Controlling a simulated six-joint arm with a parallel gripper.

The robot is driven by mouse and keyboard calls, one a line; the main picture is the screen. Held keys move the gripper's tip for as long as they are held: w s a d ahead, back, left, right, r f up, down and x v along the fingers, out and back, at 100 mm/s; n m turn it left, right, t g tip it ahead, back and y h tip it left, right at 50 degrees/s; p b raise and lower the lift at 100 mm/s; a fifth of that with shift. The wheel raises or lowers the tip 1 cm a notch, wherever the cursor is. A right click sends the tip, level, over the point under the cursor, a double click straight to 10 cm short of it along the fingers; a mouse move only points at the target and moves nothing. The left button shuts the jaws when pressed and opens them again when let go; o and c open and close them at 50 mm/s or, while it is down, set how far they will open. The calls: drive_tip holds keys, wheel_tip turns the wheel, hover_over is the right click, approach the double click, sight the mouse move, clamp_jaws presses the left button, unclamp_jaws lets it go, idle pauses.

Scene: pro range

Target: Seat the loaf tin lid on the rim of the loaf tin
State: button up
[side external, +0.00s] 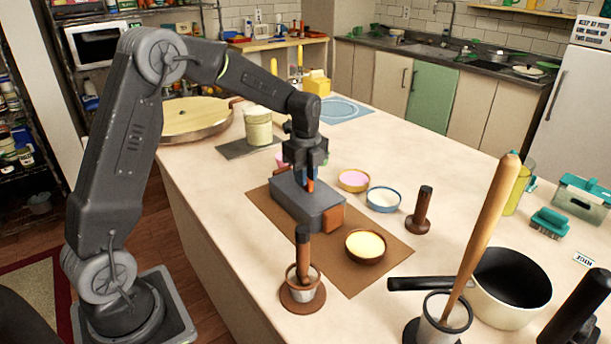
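The grey loaf tin (300,213) sits on a brown mat, with a brown block at its near right end. A flat grey surface (318,197) covers its top and looks like the lid; I cannot tell whether it rests fully on the rim. My gripper (306,183) points down directly over the middle of the tin, with its fingertips at the top surface. A small orange-brown piece shows between or beside the fingers, perhaps the lid's handle. The fingers partly hide it, so a grip cannot be made out.
The brown mat (376,272) also carries a yellow-filled bowl (365,246). Pink (354,180) and white (384,199) bowls stand behind it. A tamper (419,211) stands at right, a brown-handled tool in a cup (302,282) in front. A pot (508,290) is at lower right.

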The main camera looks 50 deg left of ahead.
drive_tip(key=shift+o, duration=0.6)
drive_tip(key=shift+r, duration=2.5)
drive_tip(key=shift+o, duration=0.4)
drive_tip(key=o, duration=0.5)
